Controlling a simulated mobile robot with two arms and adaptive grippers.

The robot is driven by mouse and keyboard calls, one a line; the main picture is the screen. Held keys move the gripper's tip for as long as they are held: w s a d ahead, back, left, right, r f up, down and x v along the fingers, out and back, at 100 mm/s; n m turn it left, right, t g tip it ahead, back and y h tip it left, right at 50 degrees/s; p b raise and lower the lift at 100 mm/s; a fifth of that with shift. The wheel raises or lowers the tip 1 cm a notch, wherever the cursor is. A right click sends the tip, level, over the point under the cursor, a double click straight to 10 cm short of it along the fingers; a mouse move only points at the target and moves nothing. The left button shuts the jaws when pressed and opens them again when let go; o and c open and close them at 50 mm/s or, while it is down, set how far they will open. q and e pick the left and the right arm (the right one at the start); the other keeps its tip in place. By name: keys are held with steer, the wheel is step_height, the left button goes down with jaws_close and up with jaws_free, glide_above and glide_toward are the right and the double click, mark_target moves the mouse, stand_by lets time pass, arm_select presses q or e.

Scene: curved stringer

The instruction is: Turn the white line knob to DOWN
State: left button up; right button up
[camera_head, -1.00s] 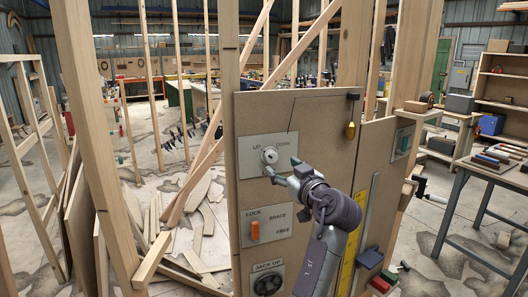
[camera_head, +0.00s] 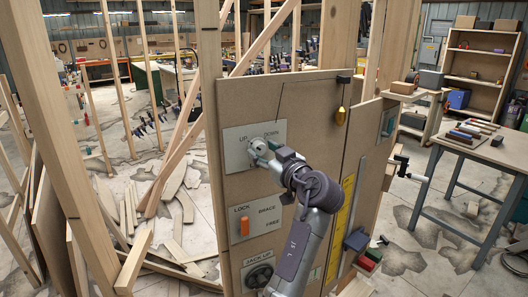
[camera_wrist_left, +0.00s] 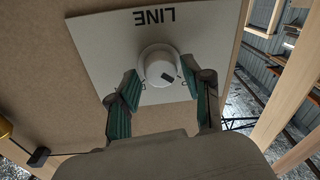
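The white line knob (camera_wrist_left: 157,66) is round with a small dark mark on its face. It sits on a pale plate (camera_wrist_left: 95,48) whose LINE label appears upside down in the left wrist view. In the head view the plate (camera_head: 236,155) reads UP at left and DOWN at right, and the gripper covers much of the knob. My left gripper (camera_wrist_left: 161,82) is open, its two green-padded fingers on either side of the knob. I cannot tell whether the pads touch it. The direction the knob points is unclear. My right gripper is not in view.
Below on the same brown panel (camera_head: 300,105) are an orange lever (camera_head: 245,227) on a LOCK, BRACE, FREE plate and a dark JACK UP knob (camera_head: 259,275).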

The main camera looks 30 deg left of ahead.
arm_select(q)
steer(key=shift+a, duration=0.1)
steer(key=c, duration=0.7)
steer(key=shift+c, duration=0.2)
